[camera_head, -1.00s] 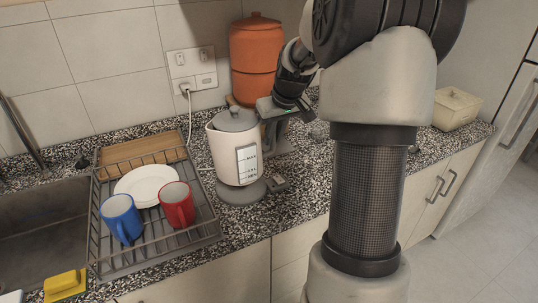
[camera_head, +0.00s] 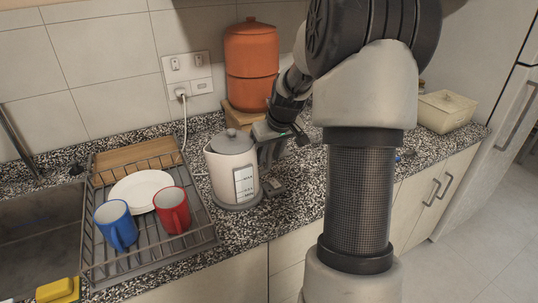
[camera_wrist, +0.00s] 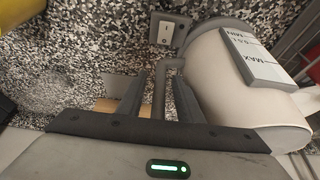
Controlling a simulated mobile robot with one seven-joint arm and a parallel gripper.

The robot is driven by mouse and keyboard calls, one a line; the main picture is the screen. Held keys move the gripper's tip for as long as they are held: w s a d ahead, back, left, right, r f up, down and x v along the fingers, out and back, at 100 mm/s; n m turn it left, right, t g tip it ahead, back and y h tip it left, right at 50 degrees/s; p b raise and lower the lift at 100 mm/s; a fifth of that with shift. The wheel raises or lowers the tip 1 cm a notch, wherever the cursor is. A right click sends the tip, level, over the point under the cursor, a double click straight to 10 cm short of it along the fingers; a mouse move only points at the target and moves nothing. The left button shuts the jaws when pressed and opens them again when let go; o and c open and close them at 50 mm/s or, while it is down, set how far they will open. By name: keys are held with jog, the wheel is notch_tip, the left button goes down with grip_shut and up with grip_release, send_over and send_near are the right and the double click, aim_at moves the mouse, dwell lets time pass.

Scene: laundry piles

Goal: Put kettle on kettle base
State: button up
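The white kettle (camera_head: 222,172) with a grey lid stands upright on the grey kettle base (camera_head: 238,205) on the counter. Its level window faces the front. In the wrist view the kettle (camera_wrist: 225,90) lies at the right, with the edge of the base and its switch (camera_wrist: 165,33) beyond it. My gripper (camera_head: 268,150) is at the kettle's right side, at the handle. In the wrist view the two fingers of my gripper (camera_wrist: 160,92) stand apart on either side of the grey handle (camera_wrist: 160,88), with gaps visible.
A dish rack (camera_head: 150,245) with a white plate (camera_head: 140,188), a blue mug (camera_head: 117,226) and a red mug (camera_head: 173,212) stands left of the kettle. An orange container (camera_head: 251,65) is behind my gripper. A cream box (camera_head: 452,111) stands at the far right.

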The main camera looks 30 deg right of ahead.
jog(key=shift+r, duration=0.3)
jog(key=p+v, duration=0.1)
jog(key=v, duration=1)
jog(key=shift+s+r, duration=0.2)
jog(key=shift+r, duration=0.15)
